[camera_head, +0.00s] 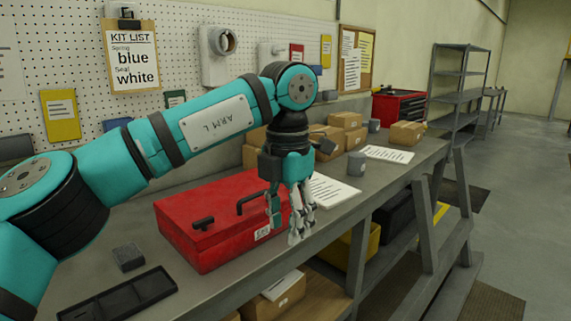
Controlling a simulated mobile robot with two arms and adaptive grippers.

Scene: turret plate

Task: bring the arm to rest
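My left arm, teal and marked "ARM L", reaches in from the left over the workbench (215,300). Its gripper (286,222) hangs pointing down beside the right end of a closed red toolbox (205,245), partly in front of it. I cannot tell whether it touches the box. The fingers look apart with nothing between them, and I see no object held. My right arm and gripper are not in view.
A black tray (118,298) and a small dark block (128,257) lie at the front left. A pegboard (180,60) stands behind. Floor at right is open.

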